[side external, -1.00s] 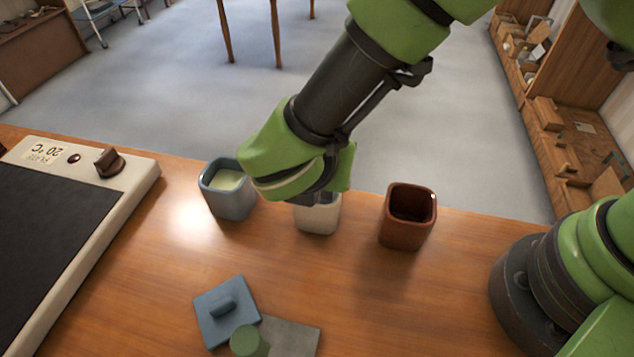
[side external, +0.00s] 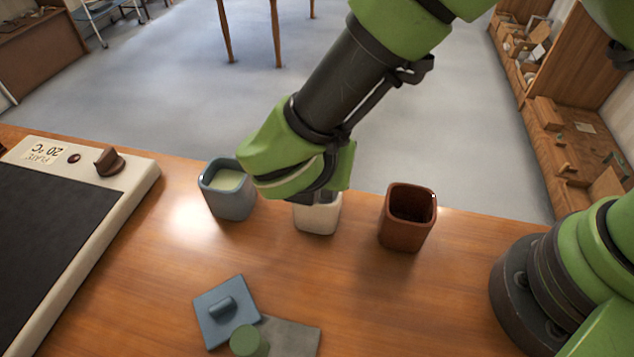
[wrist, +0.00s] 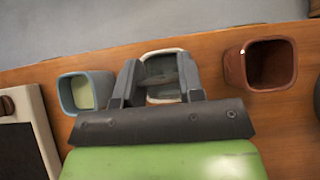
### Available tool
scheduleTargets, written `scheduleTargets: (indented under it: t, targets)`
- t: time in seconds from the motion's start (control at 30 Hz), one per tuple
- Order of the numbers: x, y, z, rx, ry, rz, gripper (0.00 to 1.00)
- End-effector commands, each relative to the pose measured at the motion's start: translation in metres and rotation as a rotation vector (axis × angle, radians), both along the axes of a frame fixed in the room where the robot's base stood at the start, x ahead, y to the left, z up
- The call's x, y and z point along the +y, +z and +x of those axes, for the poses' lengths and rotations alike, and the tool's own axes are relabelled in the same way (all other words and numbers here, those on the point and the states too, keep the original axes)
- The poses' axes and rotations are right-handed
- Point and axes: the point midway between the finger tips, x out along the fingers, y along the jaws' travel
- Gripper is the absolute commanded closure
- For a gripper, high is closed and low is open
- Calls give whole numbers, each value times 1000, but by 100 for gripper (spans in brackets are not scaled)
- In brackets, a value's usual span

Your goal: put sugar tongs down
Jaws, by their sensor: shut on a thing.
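My gripper (side external: 322,196) is low over the cream cup (side external: 317,218), with its fingers at the cup's mouth. In the wrist view, my gripper (wrist: 158,78) is shut on a small dark grey piece between its fingers, taken to be the sugar tongs (wrist: 160,80). The fingers and arm hide most of the tongs, so their lower end and any contact with the cup cannot be told. The cream cup's pale rim (wrist: 163,51) shows just beyond the fingers.
A blue cup (side external: 228,192) with pale contents stands close on the left, a brown empty-looking cup (side external: 408,217) on the right. A blue lid (side external: 226,312), a green knob (side external: 248,341) and a grey slab (side external: 292,337) lie in front. A hot plate (side external: 60,230) is far left.

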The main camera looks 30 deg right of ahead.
Motion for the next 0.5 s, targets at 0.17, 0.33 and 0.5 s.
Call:
scheduleTargets:
  t: [0.17,0.33,0.5]
  targets:
    - [0,7,0,0,-1,1,100]
    - [0,14,0,0,1,1,100]
    - [0,21,0,-1,-1,2,100]
